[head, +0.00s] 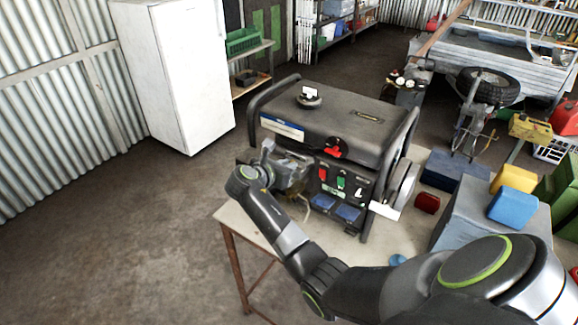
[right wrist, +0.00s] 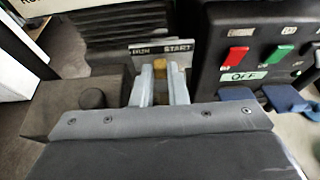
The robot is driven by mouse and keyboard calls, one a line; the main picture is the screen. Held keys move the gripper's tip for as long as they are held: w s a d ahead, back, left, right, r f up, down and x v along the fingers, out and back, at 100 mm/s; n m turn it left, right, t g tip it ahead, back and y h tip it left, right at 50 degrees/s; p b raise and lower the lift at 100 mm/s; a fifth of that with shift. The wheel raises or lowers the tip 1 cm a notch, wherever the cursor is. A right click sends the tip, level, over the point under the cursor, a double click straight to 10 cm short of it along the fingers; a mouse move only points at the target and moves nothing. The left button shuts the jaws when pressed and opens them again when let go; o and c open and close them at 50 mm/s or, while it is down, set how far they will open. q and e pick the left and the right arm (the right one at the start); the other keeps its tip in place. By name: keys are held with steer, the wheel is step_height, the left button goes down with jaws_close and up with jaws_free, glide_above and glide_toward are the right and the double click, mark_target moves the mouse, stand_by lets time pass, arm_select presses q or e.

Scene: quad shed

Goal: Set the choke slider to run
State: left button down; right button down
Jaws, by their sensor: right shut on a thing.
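The dark generator (head: 335,118) stands on a table (head: 232,215) in the head view. My right gripper (head: 275,158) is at the left part of its front, beside the control panel (head: 345,182). In the right wrist view my right gripper (right wrist: 160,88) is shut on a small brownish-yellow tab, the choke slider (right wrist: 160,66). Most of the slider is hidden between the fingers. A grey label plate (right wrist: 180,48) behind it reads START on the right; the smaller word on its left is unclear. The slider sits between these two words. My left gripper is not in view.
Right of the slider are a red switch (right wrist: 237,56), a green switch (right wrist: 280,53) and an OFF label (right wrist: 243,76). A dark block with a round knob (right wrist: 92,98) is to the left. A white fridge (head: 180,75) stands behind left. Floor at left is clear.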

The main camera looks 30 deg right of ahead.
steer(key=shift+w+a, duration=0.3)
steer(key=shift+w, duration=0.5)
steer(key=c, duration=1.4)
jaws_free()
steer(key=shift+w, duration=0.1)
